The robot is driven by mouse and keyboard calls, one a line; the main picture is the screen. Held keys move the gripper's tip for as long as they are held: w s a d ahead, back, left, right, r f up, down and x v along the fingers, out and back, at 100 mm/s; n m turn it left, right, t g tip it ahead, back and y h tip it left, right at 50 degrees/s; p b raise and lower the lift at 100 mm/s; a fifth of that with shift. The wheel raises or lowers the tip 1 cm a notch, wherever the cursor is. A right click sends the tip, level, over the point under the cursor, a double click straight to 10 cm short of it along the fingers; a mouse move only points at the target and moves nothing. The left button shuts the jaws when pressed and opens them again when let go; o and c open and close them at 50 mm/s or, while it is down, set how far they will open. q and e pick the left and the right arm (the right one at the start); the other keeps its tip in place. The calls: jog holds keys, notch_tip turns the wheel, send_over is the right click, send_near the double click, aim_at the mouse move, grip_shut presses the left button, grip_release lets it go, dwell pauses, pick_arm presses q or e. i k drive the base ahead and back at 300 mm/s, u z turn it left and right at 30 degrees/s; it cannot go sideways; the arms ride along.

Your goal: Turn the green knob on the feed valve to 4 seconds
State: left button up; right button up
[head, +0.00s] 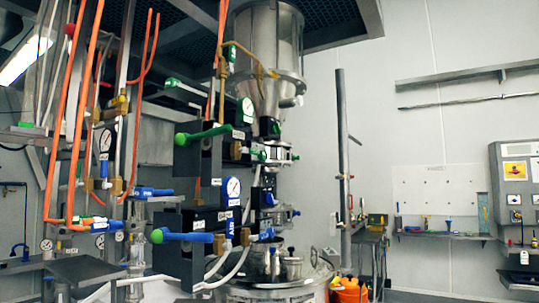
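Several green parts show in the head view. A green handle (203,134) sticks out to the left of a black box (196,162), beside a round gauge (246,109). Lower down, a blue handle with a green end knob (157,236) sticks out from another black box (203,262). A green-trimmed valve (279,152) sits on the steel column under the hopper. I cannot tell which green part is the feed valve's knob, and no seconds scale is readable. Neither of my grippers is in view.
A steel hopper (268,40) stands above a steel vessel (272,285). Orange pipes (68,110) run down the left side. A wall shelf (440,236) and a control panel (516,190) are at the right.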

aim_at(263, 156)
jog(key=u, duration=0.5)
jog(key=i, duration=1.25)
jog(key=z, duration=0.5)
